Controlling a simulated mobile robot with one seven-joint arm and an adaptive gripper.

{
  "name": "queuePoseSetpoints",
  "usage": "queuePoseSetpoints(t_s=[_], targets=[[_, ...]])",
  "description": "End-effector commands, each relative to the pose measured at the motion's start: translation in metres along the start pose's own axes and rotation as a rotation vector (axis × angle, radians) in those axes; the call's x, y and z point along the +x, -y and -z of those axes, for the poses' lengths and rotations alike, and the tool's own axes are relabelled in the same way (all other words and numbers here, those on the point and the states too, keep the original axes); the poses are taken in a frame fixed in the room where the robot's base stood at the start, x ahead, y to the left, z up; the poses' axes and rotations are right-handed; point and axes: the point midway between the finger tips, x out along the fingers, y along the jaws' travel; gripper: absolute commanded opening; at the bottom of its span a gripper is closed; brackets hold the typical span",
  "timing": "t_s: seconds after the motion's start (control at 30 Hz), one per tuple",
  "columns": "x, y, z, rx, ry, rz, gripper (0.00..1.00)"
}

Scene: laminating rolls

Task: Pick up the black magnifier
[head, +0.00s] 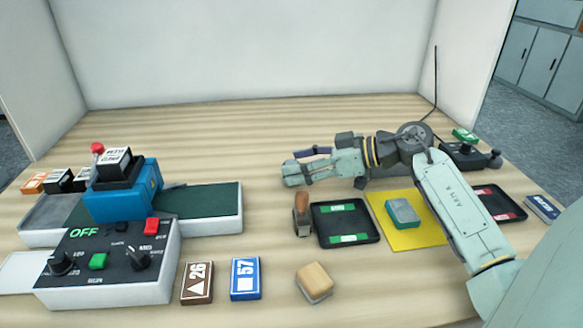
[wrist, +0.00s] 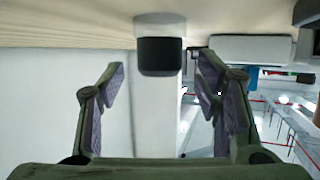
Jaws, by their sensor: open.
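I cannot make out the black magnifier with certainty in either view. In the head view my gripper (head: 290,169) is above the middle of the table, behind the black tray, and points left. It is open and nothing shows between its fingers. The wrist view also shows both fingers (wrist: 160,82) spread apart. Between and beyond them is a dark block (wrist: 160,56) joined to a pale part; I cannot tell what it is. My arm and gripper hide part of the table behind them.
A black tray (head: 373,235) with green labels and a wooden-handled tool (head: 302,213) are in front of my gripper. A teal block (head: 402,212) lies on a yellow mat (head: 428,240). A blue machine (head: 130,200) and control box (head: 100,275) stand left. Bare table lies behind the green belt (head: 205,208).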

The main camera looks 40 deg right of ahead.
Motion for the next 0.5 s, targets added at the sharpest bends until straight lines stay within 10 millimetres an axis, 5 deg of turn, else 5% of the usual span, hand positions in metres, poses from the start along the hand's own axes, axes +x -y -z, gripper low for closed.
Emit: queuePoseSetpoints(t_s=[0.2,0.5], targets=[[0.020,0.000,0.001,0.000,0.000,0.000,0.58],[0.020,0.000,0.001,0.000,0.000,0.000,0.52]])
